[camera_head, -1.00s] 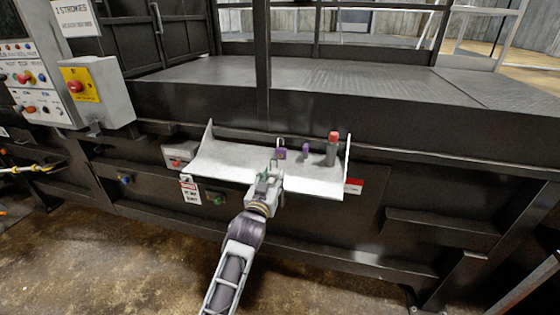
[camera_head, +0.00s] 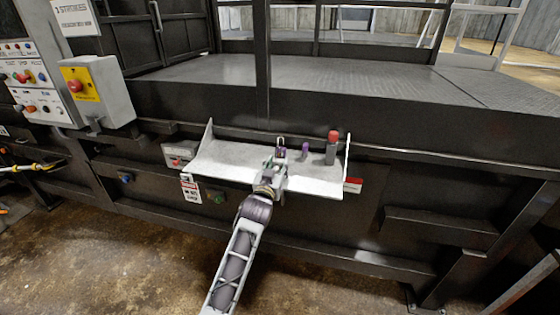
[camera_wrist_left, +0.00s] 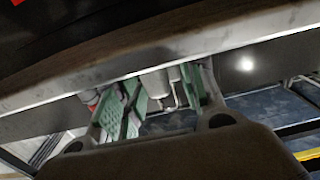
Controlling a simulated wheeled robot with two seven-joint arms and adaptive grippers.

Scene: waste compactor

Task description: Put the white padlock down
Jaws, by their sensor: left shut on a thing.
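My left gripper (camera_head: 277,163) reaches over the white shelf (camera_head: 225,160) from the front, close to its surface. In the left wrist view the green-padded fingers (camera_wrist_left: 163,103) are shut on the white padlock (camera_wrist_left: 155,84), whose thin shackle shows beside its body. In the head view the hand mostly hides the padlock, and I cannot tell if it touches the shelf. A purple padlock (camera_head: 281,153) stands just beyond my left gripper, partly covered by it. My right gripper is in neither view.
A small purple object (camera_head: 304,150) and a grey canister with a red top (camera_head: 332,148) stand on the shelf's right part. The shelf's left part is bare. Raised side plates bound the shelf. A control box (camera_head: 98,92) juts out at the left.

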